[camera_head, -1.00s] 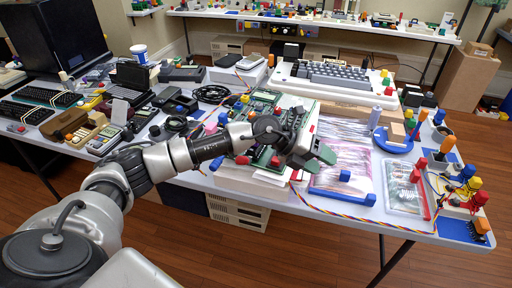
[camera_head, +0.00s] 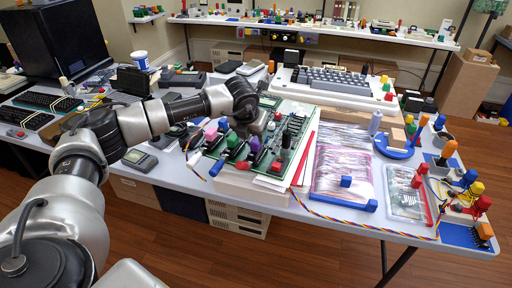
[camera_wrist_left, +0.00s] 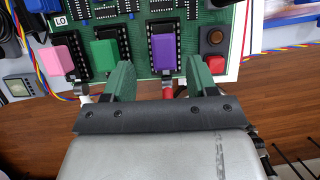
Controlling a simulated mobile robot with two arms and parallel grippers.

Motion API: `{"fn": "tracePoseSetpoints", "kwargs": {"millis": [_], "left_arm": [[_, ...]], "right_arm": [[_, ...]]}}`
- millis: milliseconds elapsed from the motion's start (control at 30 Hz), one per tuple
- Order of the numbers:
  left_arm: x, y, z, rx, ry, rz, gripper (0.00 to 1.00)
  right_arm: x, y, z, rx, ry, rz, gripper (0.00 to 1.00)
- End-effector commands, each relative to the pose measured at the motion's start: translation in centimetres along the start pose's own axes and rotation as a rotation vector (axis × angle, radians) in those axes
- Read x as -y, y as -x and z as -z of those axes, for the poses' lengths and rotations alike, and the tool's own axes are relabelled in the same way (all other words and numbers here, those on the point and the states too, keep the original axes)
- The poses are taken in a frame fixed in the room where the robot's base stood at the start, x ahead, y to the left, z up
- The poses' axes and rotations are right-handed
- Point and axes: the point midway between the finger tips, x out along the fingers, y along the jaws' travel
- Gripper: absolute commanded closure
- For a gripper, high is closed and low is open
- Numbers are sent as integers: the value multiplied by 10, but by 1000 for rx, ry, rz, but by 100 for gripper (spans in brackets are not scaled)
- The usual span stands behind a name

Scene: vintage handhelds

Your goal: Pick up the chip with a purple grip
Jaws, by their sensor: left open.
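The chip with a purple grip (camera_head: 255,145) sits near the front edge of the green circuit board (camera_head: 292,125). In the left wrist view the purple grip (camera_wrist_left: 165,50) stands upright in a black holder, ahead of and between my two green fingertips. My left gripper (camera_wrist_left: 163,82) is open with nothing between its fingers. In the head view my left gripper (camera_head: 248,124) is over the board, and its fingers are largely hidden by the wrist. A green-gripped chip (camera_wrist_left: 105,52) and a pink-gripped chip (camera_wrist_left: 57,60) are to the left of the purple one. My right gripper is not in view.
A red button (camera_wrist_left: 210,62) is close to the right of the purple grip. Coloured wires (camera_head: 345,226) run along the table's front edge. A keyboard (camera_head: 335,80) stands behind the board, and a bag (camera_head: 343,170) lies to its right.

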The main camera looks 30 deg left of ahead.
Motion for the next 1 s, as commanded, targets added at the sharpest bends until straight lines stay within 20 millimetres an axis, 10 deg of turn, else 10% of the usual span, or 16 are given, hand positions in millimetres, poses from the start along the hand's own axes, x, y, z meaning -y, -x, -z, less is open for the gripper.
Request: {"fn": "tracePoseSetpoints", "kwargs": {"millis": [600,1000], "left_arm": [[5,-47,1,-1,-3,4,44],[5,-47,1,-1,-2,4,93]], "right_arm": [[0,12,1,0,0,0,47],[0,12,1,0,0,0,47]]}}
